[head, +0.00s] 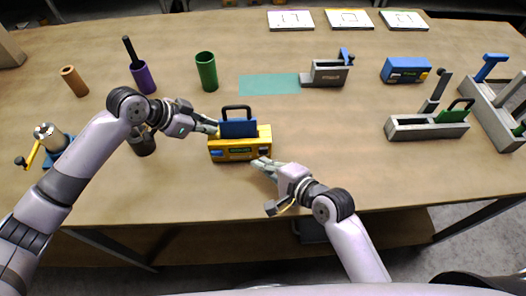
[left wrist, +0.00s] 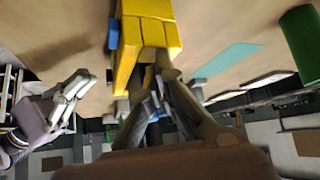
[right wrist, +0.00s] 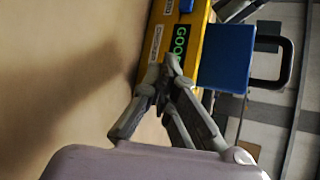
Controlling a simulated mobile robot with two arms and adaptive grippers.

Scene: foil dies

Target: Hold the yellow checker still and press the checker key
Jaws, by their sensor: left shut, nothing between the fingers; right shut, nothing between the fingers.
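The yellow checker (head: 240,148) stands on the table in front of me. A blue block (head: 238,129) with a black handle sits in its top. My left gripper (head: 214,126) is shut and empty at the checker's left end, which also shows in the left wrist view (left wrist: 148,35). My right gripper (head: 258,164) is shut and empty, fingertips close to the checker's front; contact is unclear.
A dark cup (head: 142,142) stands below my left wrist. A green cup (head: 206,72), purple holder (head: 143,78) and teal mat (head: 268,85) lie behind. A grey fixture (head: 328,73), blue box (head: 405,70) and grey holder (head: 425,127) stand right. The front right table is clear.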

